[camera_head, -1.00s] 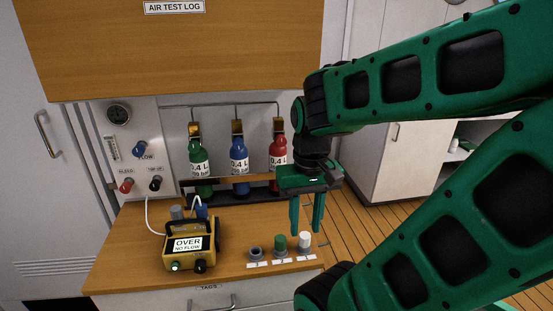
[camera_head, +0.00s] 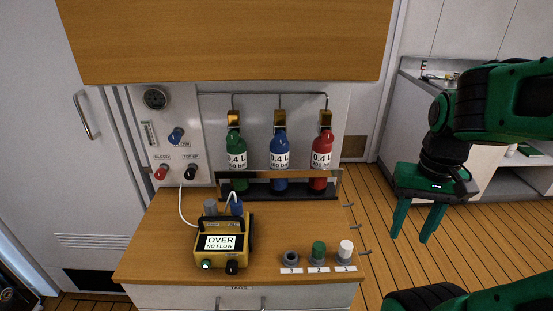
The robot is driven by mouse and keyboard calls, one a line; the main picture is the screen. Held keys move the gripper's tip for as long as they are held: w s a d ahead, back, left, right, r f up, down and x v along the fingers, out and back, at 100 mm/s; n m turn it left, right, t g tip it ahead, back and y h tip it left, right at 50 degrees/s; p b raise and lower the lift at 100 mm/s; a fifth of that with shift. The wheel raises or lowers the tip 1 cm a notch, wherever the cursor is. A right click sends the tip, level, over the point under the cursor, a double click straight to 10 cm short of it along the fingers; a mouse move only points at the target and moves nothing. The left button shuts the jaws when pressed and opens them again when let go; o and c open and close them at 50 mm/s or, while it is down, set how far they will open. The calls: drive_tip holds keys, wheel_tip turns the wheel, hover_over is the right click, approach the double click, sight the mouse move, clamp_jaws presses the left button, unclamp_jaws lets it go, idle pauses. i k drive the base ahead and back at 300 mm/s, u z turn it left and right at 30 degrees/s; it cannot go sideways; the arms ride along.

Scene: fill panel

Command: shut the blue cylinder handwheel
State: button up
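The blue cylinder (camera_head: 279,155) stands upright in the rack between a green cylinder (camera_head: 236,150) on its left and a red cylinder (camera_head: 321,155) on its right. A brass-coloured valve block (camera_head: 279,118) tops the blue cylinder and joins the pipe above. I cannot make out its handwheel or how far it is turned. My gripper (camera_head: 411,238) hangs to the right of the counter, over the floor, well apart from the cylinders. Its two fingers point down, are spread apart and hold nothing.
A yellow meter (camera_head: 222,247) reading "OVER NO FLOW" sits on the wooden counter (camera_head: 165,230). Several small caps stand at the counter's front right. A panel with knobs (camera_head: 176,135) is at left. A wooden cabinet (camera_head: 225,40) overhangs the cylinders. Floor is clear at right.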

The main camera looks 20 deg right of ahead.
sight(280, 137)
drive_tip(key=u, duration=0.05)
drive_tip(key=k, duration=0.5)
drive_tip(key=u, duration=1.25)
drive_tip(key=k, duration=0.65)
drive_tip(key=z, duration=0.1)
